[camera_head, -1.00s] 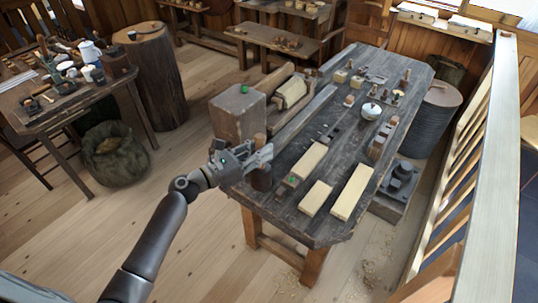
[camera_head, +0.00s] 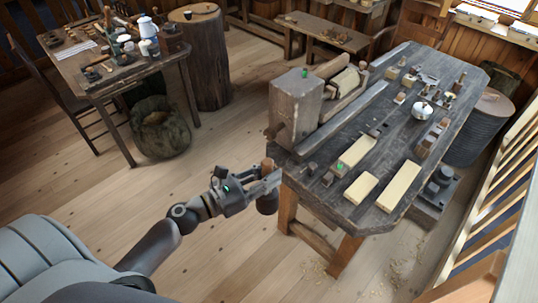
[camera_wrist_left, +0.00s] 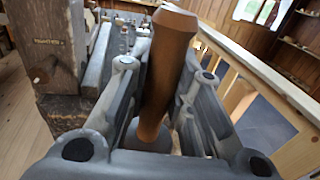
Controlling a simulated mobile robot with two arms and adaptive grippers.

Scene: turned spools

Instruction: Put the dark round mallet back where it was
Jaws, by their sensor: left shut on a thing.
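My left gripper (camera_head: 268,184) is shut on the mallet (camera_head: 267,204), which hangs roughly upright just off the left edge of the workbench (camera_head: 390,150). My right gripper is not in view.
A lathe-like wooden block (camera_head: 296,104) stands at the bench's left end. Pale wood blocks (camera_head: 398,187) and a silver lidded pot (camera_head: 421,110) sit on the bench. A side table (camera_head: 100,90), sack (camera_head: 160,130) and stump (camera_head: 202,65) stand left. The floor between is clear.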

